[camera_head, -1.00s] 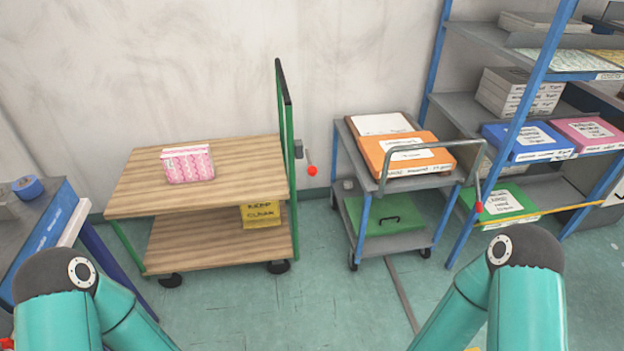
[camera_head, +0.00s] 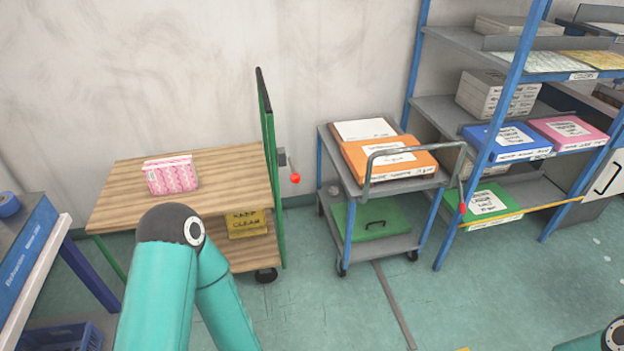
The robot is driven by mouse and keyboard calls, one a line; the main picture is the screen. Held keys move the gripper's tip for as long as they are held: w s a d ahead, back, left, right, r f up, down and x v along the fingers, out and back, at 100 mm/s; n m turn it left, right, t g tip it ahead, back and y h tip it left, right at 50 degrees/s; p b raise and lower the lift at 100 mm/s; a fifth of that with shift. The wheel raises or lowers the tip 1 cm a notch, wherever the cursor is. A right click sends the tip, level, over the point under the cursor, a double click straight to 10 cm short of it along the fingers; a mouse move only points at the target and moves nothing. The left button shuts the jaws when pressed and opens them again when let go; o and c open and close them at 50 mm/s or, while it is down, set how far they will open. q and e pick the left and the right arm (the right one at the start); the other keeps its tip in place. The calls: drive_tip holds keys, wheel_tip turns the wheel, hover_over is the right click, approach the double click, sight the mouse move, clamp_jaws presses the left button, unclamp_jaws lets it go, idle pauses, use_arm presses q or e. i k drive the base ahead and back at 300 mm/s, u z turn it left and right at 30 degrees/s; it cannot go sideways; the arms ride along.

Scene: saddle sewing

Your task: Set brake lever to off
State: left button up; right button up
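A short lever with a red ball knob (camera_head: 295,178) sticks out from a grey block (camera_head: 281,158) beside the green upright of the wooden cart (camera_head: 232,195). The lever slants down to the right. I cannot tell which is the brake lever, and no on or off marking is readable. My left arm rises in front of the wooden cart, but its gripper is out of view. Only a bit of my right arm shows at the lower right corner; its gripper is out of view.
A pink patterned box (camera_head: 171,175) sits on the wooden cart. An orange box (camera_head: 388,158) lies on the grey cart. A blue shelf rack (camera_head: 508,100) stands at the right. A blue-sided table (camera_head: 28,255) is at the left. The floor in the middle is clear.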

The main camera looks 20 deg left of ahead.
sight(295, 177)
drive_tip(key=z, duration=0.1)
drive_tip(key=i, duration=1)
drive_tip(key=u, duration=0.05)
